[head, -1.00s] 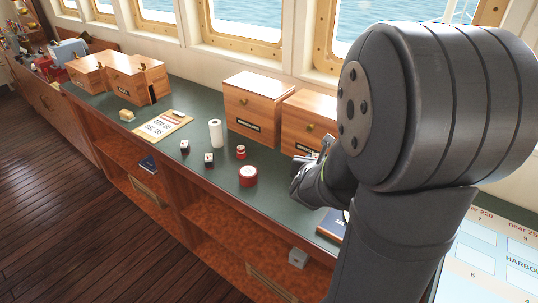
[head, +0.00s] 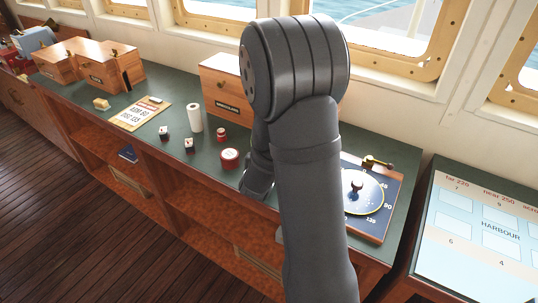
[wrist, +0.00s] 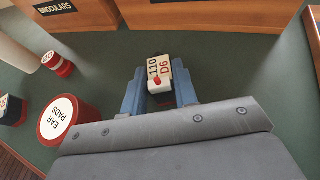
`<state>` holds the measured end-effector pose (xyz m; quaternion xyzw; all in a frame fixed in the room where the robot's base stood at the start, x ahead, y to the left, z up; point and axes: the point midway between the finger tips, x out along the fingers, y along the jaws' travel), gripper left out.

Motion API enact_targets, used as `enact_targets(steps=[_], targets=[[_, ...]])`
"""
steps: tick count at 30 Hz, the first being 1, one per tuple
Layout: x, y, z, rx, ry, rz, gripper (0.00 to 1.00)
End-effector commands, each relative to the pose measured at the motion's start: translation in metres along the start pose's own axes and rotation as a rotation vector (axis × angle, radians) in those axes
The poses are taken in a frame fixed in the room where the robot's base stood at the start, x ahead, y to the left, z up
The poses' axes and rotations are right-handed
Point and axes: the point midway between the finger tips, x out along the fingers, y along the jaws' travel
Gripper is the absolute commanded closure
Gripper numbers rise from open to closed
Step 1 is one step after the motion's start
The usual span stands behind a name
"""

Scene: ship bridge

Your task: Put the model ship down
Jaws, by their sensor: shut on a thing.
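My gripper (wrist: 160,98) shows in the wrist view with its two blue fingers shut on a small white-topped block (wrist: 160,69) marked "110 D6" with a red spot. Its lower part is hidden between the fingers. I cannot make out the shape of a ship in it, and no other model ship is recognisable. The block is above or close to the green counter top (wrist: 215,70); I cannot tell if it touches. In the head view my arm hides the fingers and the block.
A round red "EAR PADS" tin (wrist: 66,112) is left of the gripper. Wooden boxes (wrist: 180,12) stand behind it. A white roll (head: 195,117) and small dark cubes (head: 164,132) stand further left. A compass-like board (head: 378,220) lies right of my arm, before a chart (head: 480,250).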

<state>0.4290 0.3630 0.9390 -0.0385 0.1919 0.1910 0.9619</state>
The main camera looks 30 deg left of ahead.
Motion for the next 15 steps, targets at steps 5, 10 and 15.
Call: enact_targets(steps=[5,10,15], targets=[[0.0,-0.0001,0.0002,0.0,-0.001,0.0,0.99],[0.0012,-0.0001,-0.0029,-0.001,0.001,0.0,0.99],[0.001,-0.0001,-0.0023,0.0,0.0,0.0,0.52]])
